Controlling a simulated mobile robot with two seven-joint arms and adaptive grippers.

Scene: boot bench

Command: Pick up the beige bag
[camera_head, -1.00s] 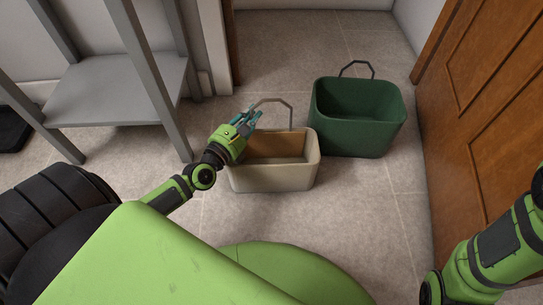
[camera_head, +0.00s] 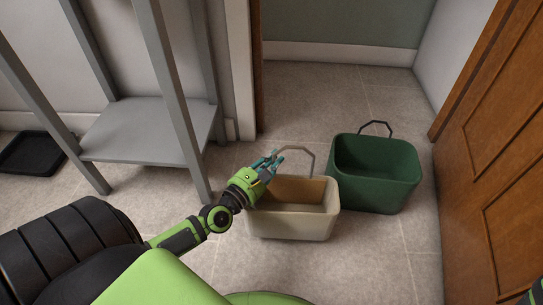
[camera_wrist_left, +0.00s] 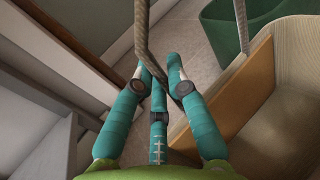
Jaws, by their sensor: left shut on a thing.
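My left gripper (camera_head: 274,159) is at the bag's left back rim, shut on the handle. In the left wrist view, the teal fingers (camera_wrist_left: 158,76) close around the rope-like handle (camera_wrist_left: 142,32), and the bag's pale wall (camera_wrist_left: 298,55) is at the right. My right gripper is out of view; only a bit of that arm shows at the lower right corner.
A green bag (camera_head: 372,183) with its own handle stands close by at the right back. A grey shelf frame (camera_head: 150,130) is at the left, one leg near my left gripper. A wooden door (camera_head: 491,170) is at the right. Floor (camera_head: 320,95) is clear behind the bags.

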